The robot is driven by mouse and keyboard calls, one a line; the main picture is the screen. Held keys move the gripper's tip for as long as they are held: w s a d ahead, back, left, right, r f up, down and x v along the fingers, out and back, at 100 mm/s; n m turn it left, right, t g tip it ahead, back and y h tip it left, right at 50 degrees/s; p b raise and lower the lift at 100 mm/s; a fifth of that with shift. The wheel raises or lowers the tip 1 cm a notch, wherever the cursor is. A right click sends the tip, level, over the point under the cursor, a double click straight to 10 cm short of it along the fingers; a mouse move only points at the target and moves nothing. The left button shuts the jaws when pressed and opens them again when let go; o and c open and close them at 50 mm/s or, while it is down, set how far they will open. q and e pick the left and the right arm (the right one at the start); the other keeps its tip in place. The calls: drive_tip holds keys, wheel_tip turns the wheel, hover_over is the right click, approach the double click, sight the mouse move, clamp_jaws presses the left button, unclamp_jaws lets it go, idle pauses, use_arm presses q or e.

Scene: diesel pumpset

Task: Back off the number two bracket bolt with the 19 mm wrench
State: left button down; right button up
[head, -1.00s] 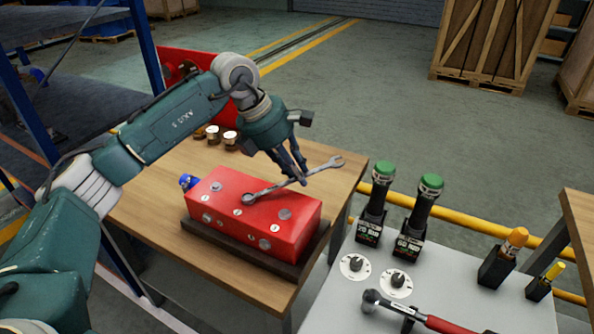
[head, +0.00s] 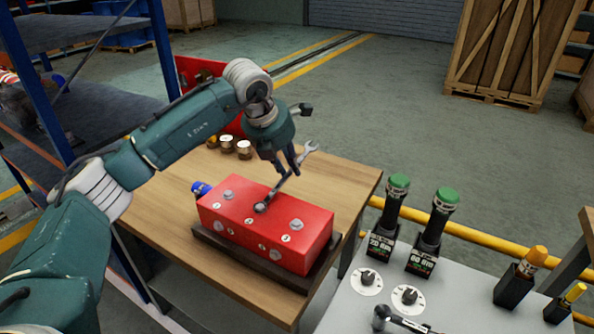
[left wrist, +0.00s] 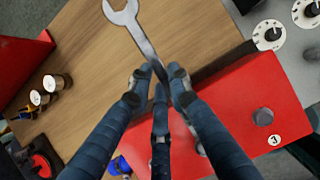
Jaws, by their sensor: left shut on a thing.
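The red block (head: 285,210) sits on a dark base on the wooden table, with several bolts and small white number tags on it. My left gripper (head: 287,170) is above the block's far edge, shut on the handle of the steel wrench (head: 272,196). The wrench's ring end is over a bolt on the block's top; the open-jaw end sticks out beyond the fingers. In the left wrist view the fingers (left wrist: 158,78) close around the wrench handle (left wrist: 144,42); they hide most of the ring end. I cannot read the tag by that bolt. My right gripper is not in view.
Several small metal cylinders (head: 227,146) and a red panel (head: 196,72) are behind the block. A grey table at right holds two green-capped tools (head: 437,217), dials (head: 409,298) and orange- and yellow-handled tools (head: 520,277). A blue shelf rack (head: 75,95) stands left.

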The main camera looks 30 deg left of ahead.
use_arm(q)
drive_tip(key=shift+a+f+n, duration=0.25)
drive_tip(key=shift+a+n, duration=0.3)
drive_tip(key=shift+n, duration=0.05)
